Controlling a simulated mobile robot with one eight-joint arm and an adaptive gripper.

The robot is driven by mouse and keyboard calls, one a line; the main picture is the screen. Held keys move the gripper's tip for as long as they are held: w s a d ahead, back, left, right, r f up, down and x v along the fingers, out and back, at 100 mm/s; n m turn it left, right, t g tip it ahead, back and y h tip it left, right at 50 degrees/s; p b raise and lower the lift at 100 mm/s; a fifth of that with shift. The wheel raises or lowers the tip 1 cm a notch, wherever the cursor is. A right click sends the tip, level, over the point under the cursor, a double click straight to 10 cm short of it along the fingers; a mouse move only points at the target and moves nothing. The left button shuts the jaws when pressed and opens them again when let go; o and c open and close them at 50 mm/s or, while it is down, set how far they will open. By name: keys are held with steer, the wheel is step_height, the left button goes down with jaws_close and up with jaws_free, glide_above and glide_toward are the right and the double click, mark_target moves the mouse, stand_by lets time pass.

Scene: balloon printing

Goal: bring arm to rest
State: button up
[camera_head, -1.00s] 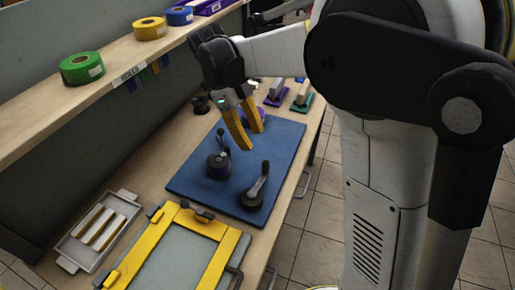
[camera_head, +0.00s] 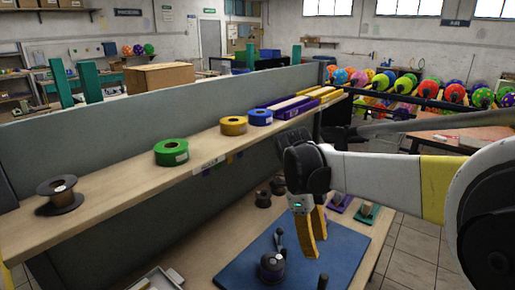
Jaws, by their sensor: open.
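My gripper (camera_head: 314,236) has two yellow fingers that hang down, spread apart and empty. It is above the blue mat (camera_head: 340,253) on the workbench. My white and black arm reaches in from the right side of the picture. A dark round tool with a handle (camera_head: 272,266) stands on the mat to the left of the fingers. A second upright handle (camera_head: 322,281) shows at the bottom edge, and its base is out of the picture.
A shelf (camera_head: 110,200) above the bench carries green (camera_head: 171,152), yellow (camera_head: 233,125) and blue (camera_head: 260,117) tape rolls and a dark spool (camera_head: 61,194). A grey divider panel (camera_head: 130,125) stands behind it. Coloured balloons (camera_head: 455,93) fill racks at the back right.

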steer(key=s+d+n+t+y, duration=0.3)
steer(key=s+n+t, duration=0.6)
steer(key=n, duration=1.5)
steer(key=s, duration=0.5)
steer(key=shift+s+d+r, duration=0.15)
steer(key=shift+d+r, duration=0.15)
steer(key=shift+d, duration=0.05)
